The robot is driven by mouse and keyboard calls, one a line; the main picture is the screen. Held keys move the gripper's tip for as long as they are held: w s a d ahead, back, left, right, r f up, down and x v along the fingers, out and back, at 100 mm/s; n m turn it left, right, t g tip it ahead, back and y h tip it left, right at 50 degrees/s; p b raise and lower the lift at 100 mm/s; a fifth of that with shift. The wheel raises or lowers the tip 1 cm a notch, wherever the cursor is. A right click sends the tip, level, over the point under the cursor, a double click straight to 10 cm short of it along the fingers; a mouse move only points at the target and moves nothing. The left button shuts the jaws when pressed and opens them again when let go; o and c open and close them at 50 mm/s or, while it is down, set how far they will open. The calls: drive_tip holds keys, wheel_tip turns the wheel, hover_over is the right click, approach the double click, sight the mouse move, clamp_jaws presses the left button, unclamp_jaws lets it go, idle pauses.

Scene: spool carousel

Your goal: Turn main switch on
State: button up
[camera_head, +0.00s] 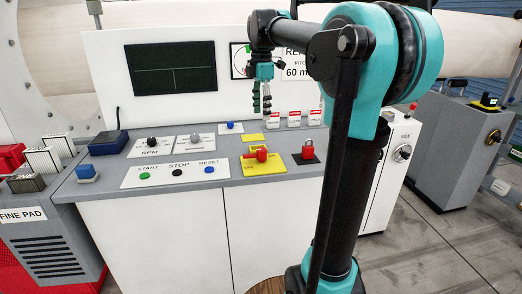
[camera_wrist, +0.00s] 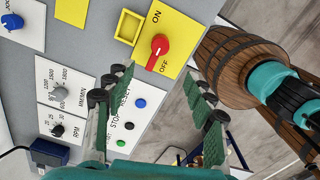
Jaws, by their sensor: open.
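The main switch is a red rotary knob (camera_wrist: 159,46) on a yellow plate (camera_wrist: 178,18) marked ON and OFF in the wrist view. The knob's narrow end lies towards the OFF label. In the head view the red knob (camera_head: 261,153) and its yellow plate (camera_head: 278,166) are on the front of the grey console top. My gripper (camera_head: 262,108) hangs above the console, behind the switch, with fingers pointing down. It is open and empty. In the wrist view its fingertips (camera_wrist: 160,66) frame the area just below the knob in the picture, apart from it.
Three red-and-white guarded switches (camera_head: 294,120) are behind. A wooden barrel (camera_wrist: 222,62) stands beside the console. Air above the switch looks clear.

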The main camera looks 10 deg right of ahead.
sight(262, 149)
wheel_tip(262, 149, down, 16)
drive_tip(key=shift+r, duration=0.15)
idle(0.3)
drive_tip(key=c, duration=1.2)
